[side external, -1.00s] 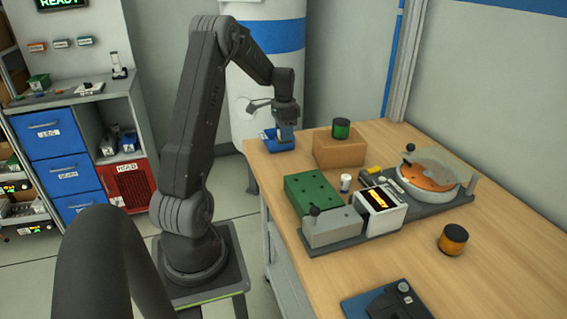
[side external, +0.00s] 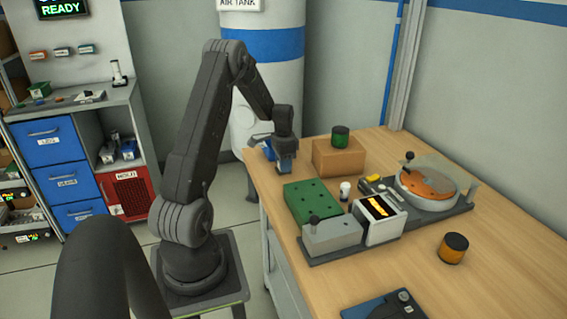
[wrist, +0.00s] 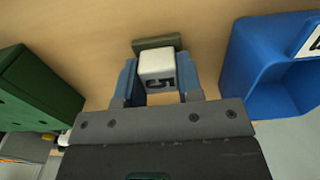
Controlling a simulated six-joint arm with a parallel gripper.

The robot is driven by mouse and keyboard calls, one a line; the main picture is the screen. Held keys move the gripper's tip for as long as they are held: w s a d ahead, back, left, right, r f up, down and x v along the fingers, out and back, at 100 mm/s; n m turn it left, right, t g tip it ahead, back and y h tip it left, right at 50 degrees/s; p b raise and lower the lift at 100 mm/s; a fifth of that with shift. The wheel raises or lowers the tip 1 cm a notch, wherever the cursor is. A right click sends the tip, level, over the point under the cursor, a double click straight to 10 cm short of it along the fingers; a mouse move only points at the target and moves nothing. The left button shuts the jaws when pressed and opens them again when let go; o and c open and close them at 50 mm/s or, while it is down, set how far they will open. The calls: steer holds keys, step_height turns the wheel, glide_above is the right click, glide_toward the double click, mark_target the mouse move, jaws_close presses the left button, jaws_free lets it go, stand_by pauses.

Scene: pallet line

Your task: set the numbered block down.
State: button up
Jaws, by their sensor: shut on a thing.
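The numbered block (wrist: 157,68) is white with a black 5 on its face. In the wrist view it sits between the two blue fingers of my gripper (wrist: 156,85), which is shut on it. In the side external view my gripper (side external: 286,170) points down, low over the table's far left end; the block cannot be made out there. An olive-green flat piece (wrist: 152,43) shows just beyond the block in the wrist view. I cannot tell whether the block touches it or the table (wrist: 100,35).
A blue bin (wrist: 262,75) stands close at right in the wrist view. A green block with holes (side external: 311,203) is on the other side, also in the wrist view (wrist: 38,90). The table's left edge is near.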

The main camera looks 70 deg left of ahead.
steer(key=o, duration=0.9)
steer(key=shift+o, duration=0.2)
step_height(320, 180, up, 12)
steer(key=w+d+r+t+y, duration=0.1)
steer(key=w+d+r, duration=0.1)
steer(key=d+r, duration=0.3)
steer(key=w+d+r, duration=0.1)
steer(key=d+r, duration=0.1)
steer(key=d, duration=0.6)
steer(key=s+d+r+t, duration=0.1)
steer(key=s+d+r, duration=0.2)
steer(key=d, duration=0.7)
steer(key=s+d+r+t, duration=0.2)
steer(key=s+d, duration=0.1)
steer(key=d, duration=0.6)
steer(key=s+d+f+t+h, duration=0.1)
steer(key=s+d, duration=0.7)
steer(key=shift+t, duration=0.3)
steer(key=shift+f, duration=0.1)
